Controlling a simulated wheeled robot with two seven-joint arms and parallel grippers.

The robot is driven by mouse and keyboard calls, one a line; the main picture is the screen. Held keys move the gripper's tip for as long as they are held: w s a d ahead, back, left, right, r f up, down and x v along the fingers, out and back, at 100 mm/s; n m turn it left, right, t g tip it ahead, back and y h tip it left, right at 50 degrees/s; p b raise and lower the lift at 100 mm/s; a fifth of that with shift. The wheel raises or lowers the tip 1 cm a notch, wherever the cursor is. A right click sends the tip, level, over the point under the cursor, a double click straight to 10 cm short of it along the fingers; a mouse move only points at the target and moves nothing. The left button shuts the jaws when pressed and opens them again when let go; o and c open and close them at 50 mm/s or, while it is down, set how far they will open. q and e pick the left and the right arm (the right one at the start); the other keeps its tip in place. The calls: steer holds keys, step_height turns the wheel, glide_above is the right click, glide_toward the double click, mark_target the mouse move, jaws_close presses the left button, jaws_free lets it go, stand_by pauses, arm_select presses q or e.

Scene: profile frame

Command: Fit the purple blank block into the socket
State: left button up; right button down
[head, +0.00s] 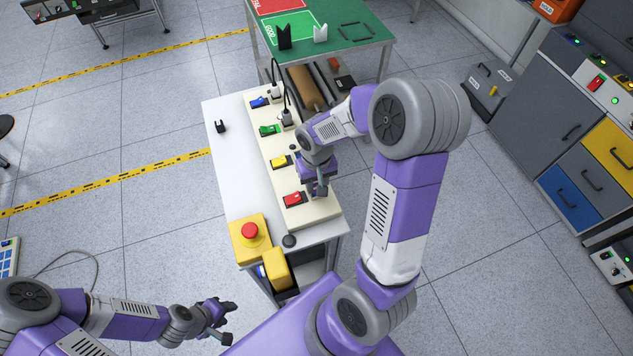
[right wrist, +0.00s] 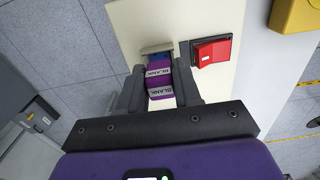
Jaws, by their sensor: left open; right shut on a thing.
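The purple block (right wrist: 160,86) with white BLANK labels is between the fingers of my right gripper (right wrist: 158,82) in the right wrist view. The gripper is shut on it. The block's far end is at a pale-rimmed socket (right wrist: 156,48) in the cream panel, beside a red rocker switch (right wrist: 211,51). I cannot tell how far the block is inside it. In the head view my right gripper (head: 319,188) is over the panel (head: 277,148), right of the red switch, and hides block and socket. My left gripper (head: 229,321) is open and empty, low over the floor.
A yellow emergency-stop box (head: 246,245) and a black knob (head: 289,240) are at the near end. A small black part (head: 220,127) lies on the white bench top, otherwise mostly clear.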

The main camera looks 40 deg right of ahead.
steer(key=shift+f+b, duration=0.7)
steer(key=shift+f, duration=0.1)
steer(key=c, duration=0.7)
jaws_free()
step_height(320, 180, up, 7)
steer(key=shift+f+p, duration=0.15)
steer(key=shift+p, duration=0.7)
steer(key=shift+r, duration=0.45)
